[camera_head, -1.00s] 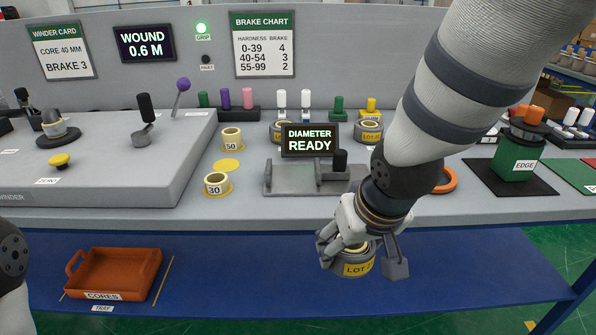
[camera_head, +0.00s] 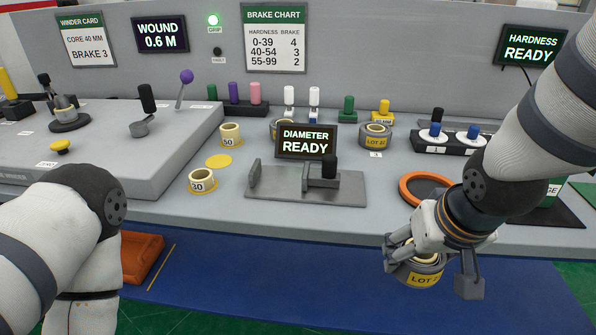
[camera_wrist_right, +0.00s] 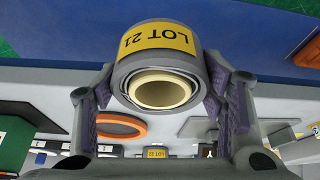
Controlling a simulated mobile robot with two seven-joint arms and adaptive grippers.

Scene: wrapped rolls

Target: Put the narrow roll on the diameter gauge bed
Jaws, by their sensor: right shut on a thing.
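The diameter gauge bed (camera_head: 270,191) is a grey metal cradle with a black knob on the front of the bench, below the "DIAMETER READY" display. My right gripper (camera_head: 428,264) is shut on a grey wrapped roll (camera_head: 424,279) with a yellow label and cream core. It holds the roll in front of the bench edge, right of the gauge bed and apart from it. In the right wrist view, the roll (camera_wrist_right: 158,65) sits between both fingers (camera_wrist_right: 160,100), and its label reads "LOT 21". My left arm shows at left, but its gripper is out of view.
Another labelled roll (camera_head: 377,142) stands behind the gauge bed; one more is partly hidden by the display (camera_head: 306,141). An orange ring (camera_head: 405,192) lies right of the bed. Small rolls marked 30 (camera_head: 202,187) and 50 (camera_head: 230,140) stand left.

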